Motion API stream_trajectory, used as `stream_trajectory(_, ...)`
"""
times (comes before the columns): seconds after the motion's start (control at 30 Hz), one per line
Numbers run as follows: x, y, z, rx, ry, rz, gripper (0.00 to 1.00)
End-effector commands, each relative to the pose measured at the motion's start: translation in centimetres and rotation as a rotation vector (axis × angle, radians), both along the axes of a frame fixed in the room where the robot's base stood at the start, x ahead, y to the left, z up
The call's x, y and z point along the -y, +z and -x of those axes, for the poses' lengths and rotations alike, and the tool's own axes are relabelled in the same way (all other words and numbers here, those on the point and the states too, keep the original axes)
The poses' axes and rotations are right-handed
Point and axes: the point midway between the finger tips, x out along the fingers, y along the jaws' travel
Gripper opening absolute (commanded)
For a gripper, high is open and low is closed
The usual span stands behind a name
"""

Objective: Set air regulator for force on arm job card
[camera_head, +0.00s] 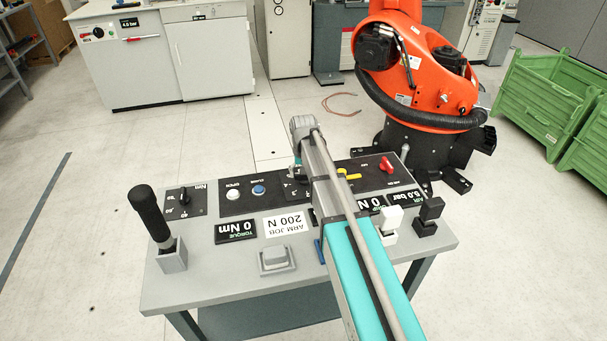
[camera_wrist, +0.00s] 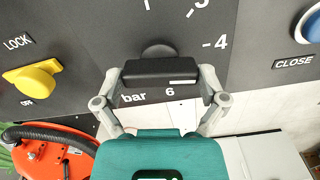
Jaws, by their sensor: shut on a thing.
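The black air regulator knob (camera_wrist: 160,72) has a short white mark near its right end. It sits on a dark panel with a bar scale; the numerals 4 and 6 are readable. My gripper (camera_wrist: 160,77) is shut on the knob, one finger at each end. In the head view my arm hides the knob and most of the gripper. The arm job card (camera_head: 285,224) lies flat on the bench and reads ARM JOB 200 N, upside down. An air display (camera_head: 398,198) reads 5.0 bar; beside it a partly hidden display (camera_head: 369,204) shows 0 N.
A yellow LOCK/OFF handle (camera_wrist: 32,78) is left of the knob, and a blue CLOSE button (camera_wrist: 310,26) right. The bench also holds a black upright handle (camera_head: 151,215), a torque display (camera_head: 235,231) reading 0 Nm and a red valve (camera_head: 386,164). An orange robot (camera_head: 425,75) stands behind.

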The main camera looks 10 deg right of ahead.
Motion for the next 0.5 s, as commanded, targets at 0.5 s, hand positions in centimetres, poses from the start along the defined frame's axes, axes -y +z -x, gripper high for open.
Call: stream_trajectory(0.5, 0.01, 0.01, -0.08, 0.001, 0.451, 0.000, 0.44)
